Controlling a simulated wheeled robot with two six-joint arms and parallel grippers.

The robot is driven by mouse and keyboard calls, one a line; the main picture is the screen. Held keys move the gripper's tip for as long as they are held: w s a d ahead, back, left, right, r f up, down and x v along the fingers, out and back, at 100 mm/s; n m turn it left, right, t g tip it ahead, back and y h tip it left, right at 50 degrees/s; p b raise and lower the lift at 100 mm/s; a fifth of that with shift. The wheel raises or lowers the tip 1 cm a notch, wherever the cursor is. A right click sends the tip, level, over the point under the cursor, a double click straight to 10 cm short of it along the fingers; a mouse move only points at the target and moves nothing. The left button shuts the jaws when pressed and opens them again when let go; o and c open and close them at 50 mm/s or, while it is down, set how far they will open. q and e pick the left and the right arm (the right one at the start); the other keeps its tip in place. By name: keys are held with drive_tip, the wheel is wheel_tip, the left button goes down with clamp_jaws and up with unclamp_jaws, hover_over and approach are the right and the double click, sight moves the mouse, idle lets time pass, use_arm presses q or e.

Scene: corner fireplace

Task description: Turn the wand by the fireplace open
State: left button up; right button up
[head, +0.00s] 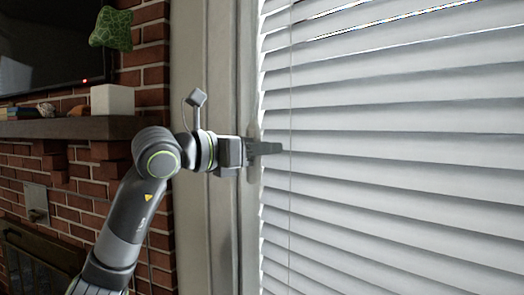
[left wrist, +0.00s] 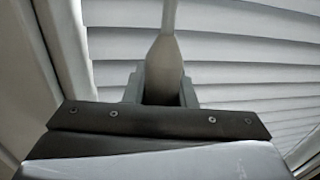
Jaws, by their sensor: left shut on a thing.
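The wand (left wrist: 165,68) is a slim pale grey rod with a wider lower handle, standing in front of the white window blind (head: 400,150). In the head view its handle (head: 252,132) shows above and below my left gripper (head: 268,148), beside the blind's left edge. My left gripper is shut on the wand; in the left wrist view the handle sits between the two fingers. The gripper hides part of the handle. The blind's slats are tilted and overlap closely, with bright slits at the top. My right gripper is not in view.
The window frame (head: 205,80) runs upright behind my left arm. Left of it is a brick fireplace wall (head: 155,60) with a dark mantel (head: 70,128) holding a white box planter (head: 112,99) and small items. A thin cord (head: 290,220) hangs over the blind.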

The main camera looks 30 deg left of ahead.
use_arm(q)
drive_tip(key=shift+s+d+r+m+g+h+p, duration=0.15)
drive_tip(key=shift+m+g+h+p, duration=0.35)
drive_tip(key=shift+m+g+h, duration=1.25)
drive_tip(key=shift+s+d+f+m+g+h+p, duration=0.2)
drive_tip(key=shift+m+g+h+p, duration=0.3)
drive_tip(key=shift+m+g+h, duration=1.3)
drive_tip(key=shift+s+d+r+m+g+h+p, duration=0.2)
drive_tip(key=shift+m+g+h+p, duration=0.6)
drive_tip(key=shift+g, duration=1.55)
drive_tip(key=shift+s+m+b, duration=0.1)
drive_tip(key=shift+m+b, duration=0.2)
drive_tip(key=shift+m, duration=0.25)
drive_tip(key=o, duration=1)
drive_tip(key=shift+a, duration=0.1)
